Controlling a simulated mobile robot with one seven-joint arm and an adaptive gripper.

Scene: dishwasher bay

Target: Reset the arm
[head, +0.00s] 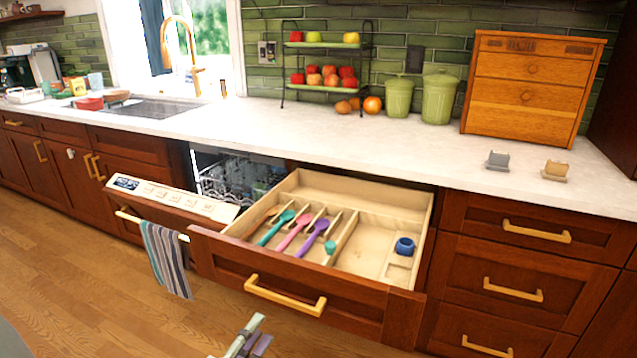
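My gripper (248,340) shows at the bottom edge of the head view, in front of the open drawer and low over the wooden floor. Only its end is in the picture, and the rest of the arm is out of view. Whether its fingers are apart or together is not clear. No object shows in it.
An open drawer (395,335) juts out, holding teal, pink and purple utensils (293,234) and a blue cup (404,246). Left of it the dishwasher door (172,197) is partly open, with a striped towel (166,258) hanging. The floor (90,270) at left is clear.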

